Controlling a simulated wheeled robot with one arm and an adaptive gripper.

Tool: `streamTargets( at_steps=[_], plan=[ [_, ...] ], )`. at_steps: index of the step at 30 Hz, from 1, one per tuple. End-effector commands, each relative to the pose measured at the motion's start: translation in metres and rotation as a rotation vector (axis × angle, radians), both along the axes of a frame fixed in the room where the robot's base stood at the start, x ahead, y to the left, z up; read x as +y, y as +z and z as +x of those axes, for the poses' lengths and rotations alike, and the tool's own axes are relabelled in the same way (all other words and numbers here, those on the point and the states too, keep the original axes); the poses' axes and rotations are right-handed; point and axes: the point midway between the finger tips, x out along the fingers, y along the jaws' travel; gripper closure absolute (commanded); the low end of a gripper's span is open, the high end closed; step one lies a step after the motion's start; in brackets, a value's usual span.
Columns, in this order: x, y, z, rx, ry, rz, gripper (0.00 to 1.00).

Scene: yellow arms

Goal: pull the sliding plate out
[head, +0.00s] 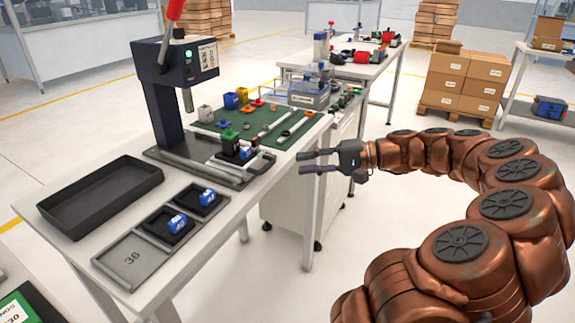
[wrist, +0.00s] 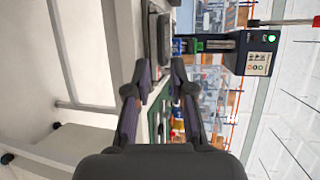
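The press (head: 165,100) stands on the left table, with a dark metal base under its head. The plate's exact edges are hard to make out. My gripper (head: 299,162) is open and empty, to the right of the plate and apart from it, beyond the table's edge. In the wrist view the two fingers of my gripper (wrist: 160,68) are spread, and the press (wrist: 257,52) shows sideways at upper right.
A green mat (head: 262,122) with small parts lies behind the press.

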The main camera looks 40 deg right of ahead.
Motion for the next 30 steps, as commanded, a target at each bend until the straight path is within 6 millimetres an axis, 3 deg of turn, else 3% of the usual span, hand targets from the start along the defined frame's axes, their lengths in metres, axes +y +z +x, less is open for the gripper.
streamTargets(
  at_steps=[3, 10, 30],
  plan=[
    [-0.016, 0.004, -0.012, 0.000, -0.004, -0.002, 0.77],
    [-0.028, 0.008, -0.024, -0.001, 0.001, 0.001, 0.77],
    [-0.030, 0.008, -0.026, 0.000, 0.002, 0.000, 0.77]
  ],
)
